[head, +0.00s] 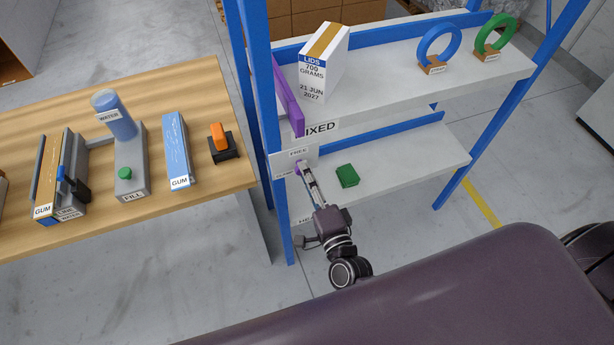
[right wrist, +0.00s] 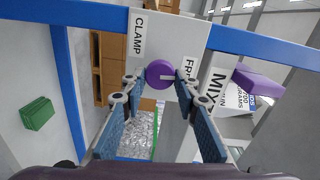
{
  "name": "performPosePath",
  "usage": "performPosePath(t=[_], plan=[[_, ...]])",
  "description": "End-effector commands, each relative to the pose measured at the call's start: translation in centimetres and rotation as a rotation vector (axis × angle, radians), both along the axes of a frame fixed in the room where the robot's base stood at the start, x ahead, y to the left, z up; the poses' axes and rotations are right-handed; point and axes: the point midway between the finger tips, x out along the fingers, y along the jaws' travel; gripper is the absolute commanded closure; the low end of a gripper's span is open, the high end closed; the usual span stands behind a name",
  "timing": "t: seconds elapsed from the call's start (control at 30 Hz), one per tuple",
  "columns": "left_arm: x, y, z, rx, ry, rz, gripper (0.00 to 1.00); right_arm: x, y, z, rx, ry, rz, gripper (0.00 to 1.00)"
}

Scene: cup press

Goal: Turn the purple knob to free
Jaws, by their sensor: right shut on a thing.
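The purple knob (right wrist: 160,74) sits on a white panel (right wrist: 172,35) on the shelf post, between the labels CLAMP and FREE. Its pale mark points to the right in the right wrist view, toward the FREE side. My right gripper (right wrist: 156,83) is shut on the knob, one finger on each side of it. In the head view the knob (head: 298,168) is small and partly covered by my right gripper (head: 304,170). The FREE label shows above it and the CLAMP label, partly hidden, at its lower left. My left gripper is not in view.
A purple bar (head: 288,97) stands beside the lids box (head: 322,62) on the upper shelf. A green block (head: 347,176) lies on the lower shelf, right of my gripper. Blue posts (head: 264,130) frame the shelves. A wooden table (head: 215,95) with a filling station stands left.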

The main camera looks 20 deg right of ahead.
Motion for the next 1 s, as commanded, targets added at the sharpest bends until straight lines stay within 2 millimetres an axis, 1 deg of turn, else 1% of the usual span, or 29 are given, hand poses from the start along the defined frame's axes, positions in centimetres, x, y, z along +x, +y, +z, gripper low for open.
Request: performPosePath(t=[0.3,0.8,0.83,0.97,1.0], plan=[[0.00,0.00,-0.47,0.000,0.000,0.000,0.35,-0.02,-0.02,-0.12,0.107,0.005,0.000,0.96],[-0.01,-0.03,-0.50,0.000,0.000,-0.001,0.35,-0.02,-0.02,-0.10,0.125,0.005,-0.001,0.96],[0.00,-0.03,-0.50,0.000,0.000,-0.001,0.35,-0.03,-0.02,-0.10,0.125,0.005,-0.001,0.71],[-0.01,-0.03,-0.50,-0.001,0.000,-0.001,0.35,-0.02,-0.02,-0.10,0.124,0.005,-0.001,0.56],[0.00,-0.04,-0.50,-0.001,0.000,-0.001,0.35,-0.02,-0.01,-0.09,0.124,0.005,0.000,0.55]])
